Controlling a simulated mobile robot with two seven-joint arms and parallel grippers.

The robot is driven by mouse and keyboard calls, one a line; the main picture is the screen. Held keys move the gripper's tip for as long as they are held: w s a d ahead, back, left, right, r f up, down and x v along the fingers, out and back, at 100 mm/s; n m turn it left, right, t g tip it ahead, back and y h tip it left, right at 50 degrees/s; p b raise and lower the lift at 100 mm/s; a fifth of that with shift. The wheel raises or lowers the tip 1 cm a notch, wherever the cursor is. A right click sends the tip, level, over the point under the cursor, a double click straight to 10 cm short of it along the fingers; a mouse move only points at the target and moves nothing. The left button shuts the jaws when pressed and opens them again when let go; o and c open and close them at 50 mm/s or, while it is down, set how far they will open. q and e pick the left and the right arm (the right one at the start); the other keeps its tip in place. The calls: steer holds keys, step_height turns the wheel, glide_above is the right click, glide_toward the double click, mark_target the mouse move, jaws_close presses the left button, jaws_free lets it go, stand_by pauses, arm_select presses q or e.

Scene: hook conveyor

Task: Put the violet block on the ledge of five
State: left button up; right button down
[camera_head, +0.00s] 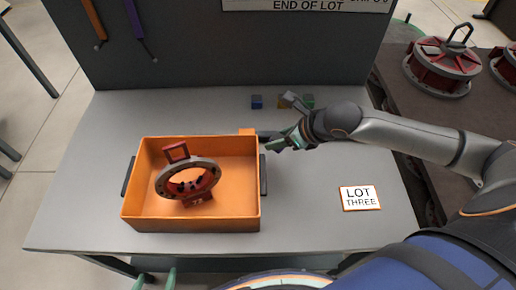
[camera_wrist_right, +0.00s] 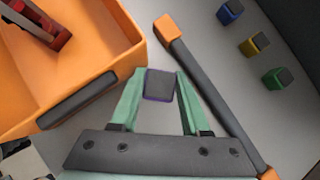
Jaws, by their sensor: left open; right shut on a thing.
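The violet block (camera_wrist_right: 159,85) is between the green fingers of my right gripper (camera_wrist_right: 158,84), which is shut on it; its top is dark. In the head view my right gripper (camera_head: 286,141) is low over the table, right of the orange bin, and the block cannot be made out there. My left gripper (camera_head: 155,281) shows only as two green fingertips at the bottom edge, apart and empty. I cannot identify a ledge of five in either view.
The orange bin (camera_head: 190,228) holds a red and grey ring-shaped part (camera_head: 207,166). A dark bar with orange ends (camera_wrist_right: 205,85) lies beside the gripper. Blue (camera_wrist_right: 229,12), yellow (camera_wrist_right: 254,45) and green (camera_wrist_right: 277,79) blocks stand behind. A LOT THREE card (camera_head: 360,198) lies at right.

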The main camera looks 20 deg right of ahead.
steer(key=shift+f, duration=3.3)
steer(key=shift+f, duration=0.1)
steer(key=shift+c, duration=1.8)
jaws_free()
